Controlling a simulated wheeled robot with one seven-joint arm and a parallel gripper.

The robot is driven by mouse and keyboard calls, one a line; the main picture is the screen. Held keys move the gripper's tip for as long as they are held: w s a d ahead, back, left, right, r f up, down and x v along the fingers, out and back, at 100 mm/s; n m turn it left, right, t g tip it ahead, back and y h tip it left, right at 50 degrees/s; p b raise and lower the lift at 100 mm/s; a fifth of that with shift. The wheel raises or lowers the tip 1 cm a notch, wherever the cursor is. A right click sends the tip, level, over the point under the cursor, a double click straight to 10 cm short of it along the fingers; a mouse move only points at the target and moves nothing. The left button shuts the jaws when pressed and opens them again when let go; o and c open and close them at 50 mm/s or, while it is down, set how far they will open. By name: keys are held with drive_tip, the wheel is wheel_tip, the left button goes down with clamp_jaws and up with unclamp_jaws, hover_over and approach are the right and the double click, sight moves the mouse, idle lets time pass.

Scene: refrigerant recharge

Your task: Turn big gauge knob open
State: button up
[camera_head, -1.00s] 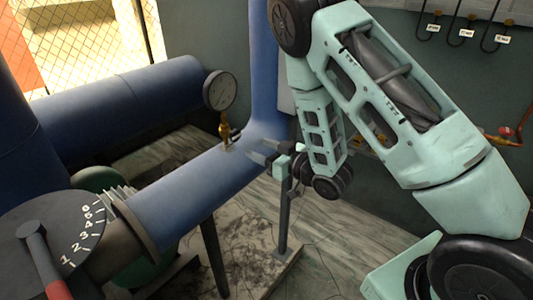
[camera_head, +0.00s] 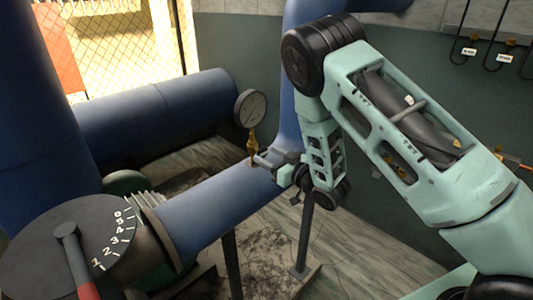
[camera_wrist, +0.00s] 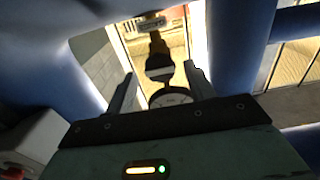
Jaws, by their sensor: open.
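The round pressure gauge (camera_head: 250,108) stands upright on a brass stem (camera_head: 252,143) on top of the blue pipe (camera_head: 215,205). My gripper (camera_head: 261,161) is open beside the lower stem, its fingers pointing left toward it. The small knob by the stem is hidden behind my fingers in the head view. I cannot tell whether the fingers touch anything.
A large numbered valve dial (camera_head: 75,245) with a red-tipped lever (camera_head: 82,280) is at the lower left. Big blue pipes (camera_head: 160,110) run behind and to the left. Hoses with tags (camera_head: 490,45) hang on the right wall. Floor is visible below the pipe.

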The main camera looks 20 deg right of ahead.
drive_tip(key=shift+w+a, duration=0.25)
drive_tip(key=shift+w, duration=0.3)
drive_tip(key=c, duration=1)
drive_tip(key=shift+o, duration=0.2)
drive_tip(key=shift+f+n+b, duration=0.2)
drive_tip(key=shift+n+b, duration=0.5)
drive_tip(key=shift+n, duration=0.1)
drive_tip(key=shift+r+n+b, duration=0.15)
drive_tip(key=shift+n+b, duration=0.55)
drive_tip(key=shift+n, duration=0.7)
drive_tip(key=n+b, duration=0.2)
drive_tip(key=n, duration=0.1)
drive_tip(key=shift+d+n+b, duration=0.1)
drive_tip(key=shift+n+b, duration=0.2)
drive_tip(key=shift+n, duration=0.5)
